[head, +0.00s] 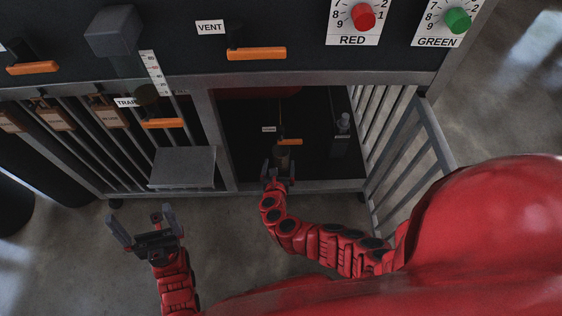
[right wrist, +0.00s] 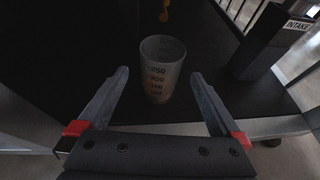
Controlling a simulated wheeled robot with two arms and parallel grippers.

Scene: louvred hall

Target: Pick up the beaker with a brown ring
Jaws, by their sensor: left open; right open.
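A clear beaker (right wrist: 162,70) with dark graduation marks stands upright on the dark shelf in the right wrist view. Its lower part looks brownish; I cannot make out a distinct brown ring. In the head view the beaker (head: 282,152) is small and dim, just beyond my right gripper. My right gripper (head: 278,170) is open at the front of the compartment. In the right wrist view its two fingers reach along the left and right of the beaker, with gaps on both sides. My left gripper (head: 142,224) is open and empty over the floor, left of the compartment.
An orange lever (head: 290,142) is behind the beaker. A dark block labelled INTAKE (right wrist: 273,38) stands to its right. A grey box (head: 183,166) is left of the compartment, and a barred grey door (head: 418,150) stands at its right. The panel with dials overhangs above.

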